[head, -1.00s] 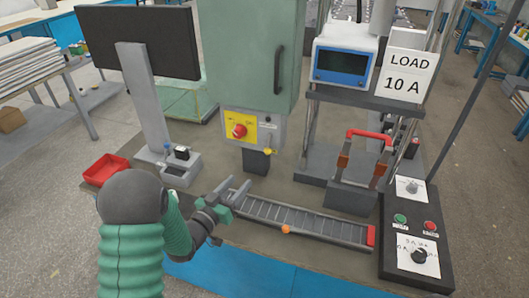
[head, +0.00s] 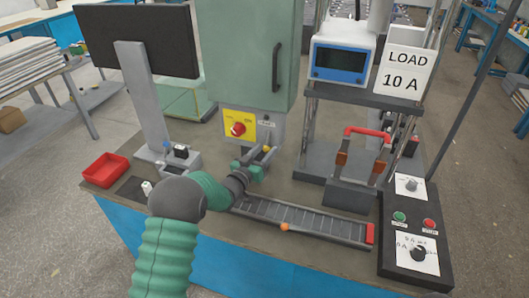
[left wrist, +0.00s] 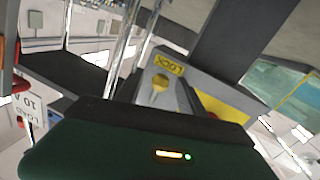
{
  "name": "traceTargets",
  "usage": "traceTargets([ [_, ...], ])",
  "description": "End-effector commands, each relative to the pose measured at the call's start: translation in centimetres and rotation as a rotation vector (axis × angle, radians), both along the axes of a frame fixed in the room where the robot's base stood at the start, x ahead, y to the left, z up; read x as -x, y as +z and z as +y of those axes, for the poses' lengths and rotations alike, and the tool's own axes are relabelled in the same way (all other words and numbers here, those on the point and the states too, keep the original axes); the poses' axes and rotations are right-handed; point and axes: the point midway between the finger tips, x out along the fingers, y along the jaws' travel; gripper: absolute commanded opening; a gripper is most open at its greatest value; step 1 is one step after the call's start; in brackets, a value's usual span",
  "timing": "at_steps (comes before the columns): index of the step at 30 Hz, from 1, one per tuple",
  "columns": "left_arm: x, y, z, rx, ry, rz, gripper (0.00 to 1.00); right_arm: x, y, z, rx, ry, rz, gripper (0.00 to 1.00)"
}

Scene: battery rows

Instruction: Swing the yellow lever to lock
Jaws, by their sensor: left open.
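The yellow lever shows as a small yellow knob (head: 266,148) at the foot of the green cabinet, below a small plate. In the left wrist view its round yellow end (left wrist: 160,83) sits beside a yellow plate marked LOCK (left wrist: 169,70). My left gripper (head: 255,156) is open right at the lever, its fingers pointing toward the cabinet. Whether a finger touches the lever cannot be told. My right gripper is not in view.
A red rotary knob (head: 238,129) on a yellow plate is just left of the lever. The green cabinet (head: 250,50) stands behind. A slotted grey rail (head: 310,222) lies in front. A red-handled device (head: 350,190) and a button box (head: 405,262) are at right.

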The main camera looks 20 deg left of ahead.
Motion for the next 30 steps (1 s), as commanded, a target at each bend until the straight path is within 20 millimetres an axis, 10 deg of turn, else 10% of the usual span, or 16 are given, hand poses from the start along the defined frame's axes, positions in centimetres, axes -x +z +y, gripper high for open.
traceTargets([
  [14, 0.04, -0.03, 0.05, 0.0, 0.001, 0.0, 0.0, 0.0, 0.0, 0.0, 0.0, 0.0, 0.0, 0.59],
  [30, 0.03, -0.05, 0.48, -0.085, 0.0, -0.001, 0.0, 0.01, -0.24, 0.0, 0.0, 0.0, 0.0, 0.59],
])
